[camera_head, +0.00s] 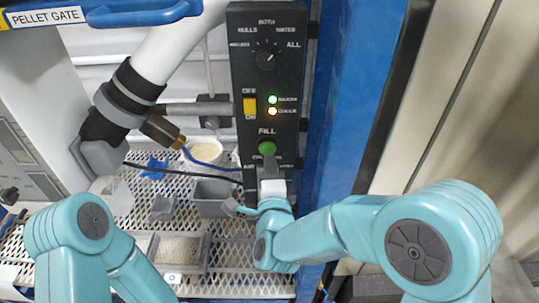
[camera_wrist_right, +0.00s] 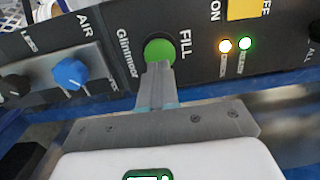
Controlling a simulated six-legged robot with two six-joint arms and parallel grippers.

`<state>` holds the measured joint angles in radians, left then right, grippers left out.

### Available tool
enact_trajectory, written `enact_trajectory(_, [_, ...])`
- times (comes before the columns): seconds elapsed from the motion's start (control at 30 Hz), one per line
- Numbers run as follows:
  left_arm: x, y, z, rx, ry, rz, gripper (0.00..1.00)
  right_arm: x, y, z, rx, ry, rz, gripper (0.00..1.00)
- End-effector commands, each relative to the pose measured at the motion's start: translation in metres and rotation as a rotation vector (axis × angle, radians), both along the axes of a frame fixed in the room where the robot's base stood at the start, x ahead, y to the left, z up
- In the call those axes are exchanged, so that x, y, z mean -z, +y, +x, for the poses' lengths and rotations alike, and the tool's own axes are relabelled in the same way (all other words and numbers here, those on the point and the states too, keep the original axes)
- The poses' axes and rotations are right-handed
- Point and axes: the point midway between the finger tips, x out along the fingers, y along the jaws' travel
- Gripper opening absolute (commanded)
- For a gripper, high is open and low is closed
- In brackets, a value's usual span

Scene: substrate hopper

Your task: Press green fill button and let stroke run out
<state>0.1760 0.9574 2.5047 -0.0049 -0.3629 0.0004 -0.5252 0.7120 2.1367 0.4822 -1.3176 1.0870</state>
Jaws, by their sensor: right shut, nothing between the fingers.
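The green fill button (camera_head: 267,148) sits on the black control panel (camera_head: 248,75) under the word FILL. It also shows in the wrist view (camera_wrist_right: 158,48) as a round green cap. My right gripper (camera_head: 269,164) is shut and empty, its fingertips at the lower edge of the button. In the wrist view the closed fingertips (camera_wrist_right: 158,68) overlap part of the green cap. I cannot tell whether they touch it or how far it is pushed in. My left arm shows at the lower left, but its gripper is out of view.
Above the button are a yellow switch (camera_head: 250,106), two lit lamps (camera_head: 272,105) and a rotary selector (camera_head: 266,57). A blue knob (camera_wrist_right: 69,73) sits beside the button in the wrist view. A white pipe, cables and a mesh shelf with tubs (camera_head: 212,195) lie left; a blue post (camera_head: 340,90) stands right.

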Motion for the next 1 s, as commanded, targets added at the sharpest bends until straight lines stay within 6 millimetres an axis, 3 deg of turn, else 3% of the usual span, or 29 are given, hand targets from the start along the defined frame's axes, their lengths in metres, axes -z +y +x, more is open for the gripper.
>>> enact_trajectory(0.2, [-0.007,0.000,0.000,0.000,0.000,0.000,0.67,-0.001,0.001,0.019,0.000,0.001,0.001,0.00])
enact_trajectory(0.53, [-0.006,0.000,0.000,0.000,0.000,0.000,0.67,0.000,0.001,0.020,-0.001,0.001,0.001,0.00])
enact_trajectory(0.8, [0.021,0.000,0.000,0.000,0.000,0.000,0.67,0.003,0.002,0.039,0.000,-0.004,0.002,0.00])
enact_trajectory(1.0, [0.019,0.000,0.000,0.000,0.000,0.000,0.67,-0.003,0.001,0.043,0.000,-0.005,0.001,0.00])
